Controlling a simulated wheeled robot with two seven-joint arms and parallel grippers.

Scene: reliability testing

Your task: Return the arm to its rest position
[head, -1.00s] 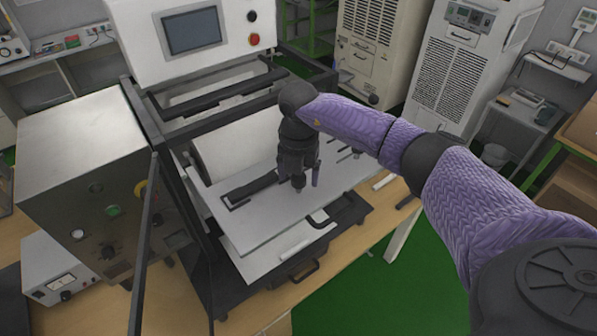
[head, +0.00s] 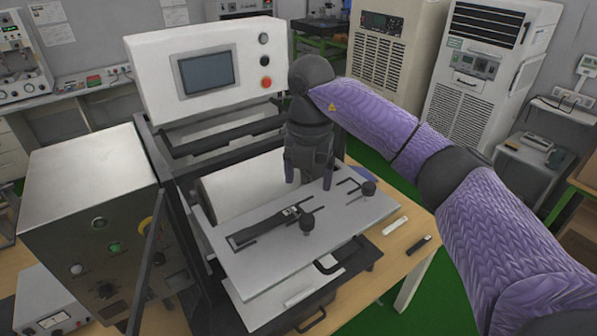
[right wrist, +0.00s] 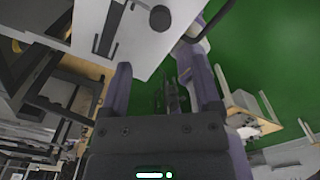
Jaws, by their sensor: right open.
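My right arm, in a purple sleeve, reaches in from the right in the head view. My right gripper (head: 309,180) points down above the back part of the grey plate (head: 345,226) of the test machine. In the right wrist view its two purple-grey fingers (right wrist: 160,90) stand wide apart with nothing held between them. The plate also shows at the top of the wrist view (right wrist: 170,30). A black knob (head: 307,222) and a second black knob (head: 368,188) stand on the plate. My left gripper is not in view.
The machine's white panel with a screen (head: 207,72) stands behind the plate. A grey metal box (head: 85,190) is at the left. White cabinets (head: 470,75) stand at the back right. A wooden table (head: 400,243) edges the machine, with green floor beyond.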

